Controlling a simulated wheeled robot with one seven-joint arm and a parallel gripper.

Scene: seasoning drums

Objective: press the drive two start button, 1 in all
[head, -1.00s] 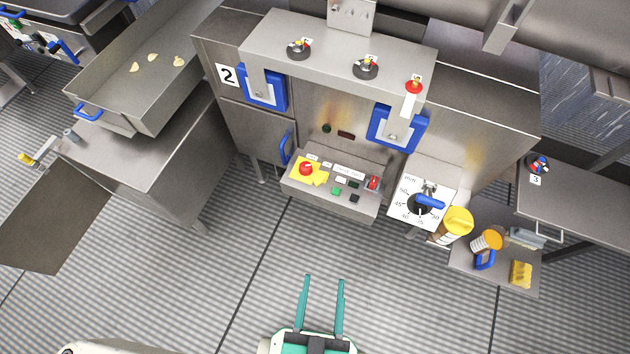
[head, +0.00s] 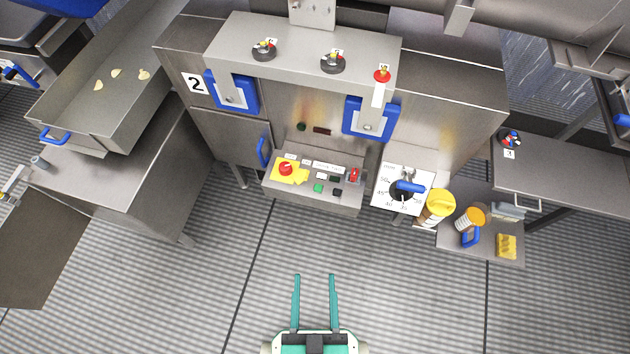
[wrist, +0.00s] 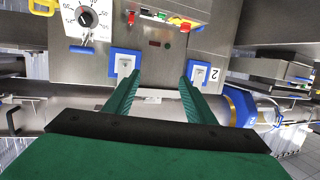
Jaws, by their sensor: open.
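The control panel (head: 268,188) sits low on the front of the cabinet marked 2. It carries a green button (head: 318,188), a black button (head: 337,192) beside it, and a red stop knob (head: 286,168) on a yellow plate. A red switch (head: 354,174) is at its right end. The labels are too small to read, so I cannot tell which button is the drive two start. My gripper (head: 314,276) is open and empty, with two teal fingers, below and apart from the panel in the head view. In the wrist view, the panel (wrist: 160,8) is at the top edge, partly cut off.
A white dial plate (head: 388,203) with a blue handle stands right of the panel. Yellow-lidded (head: 440,203) and orange-lidded (head: 470,218) jars and a yellow sponge (head: 507,246) are further right. Blue-framed hatches (head: 370,118) are above. The floor before the panel is clear.

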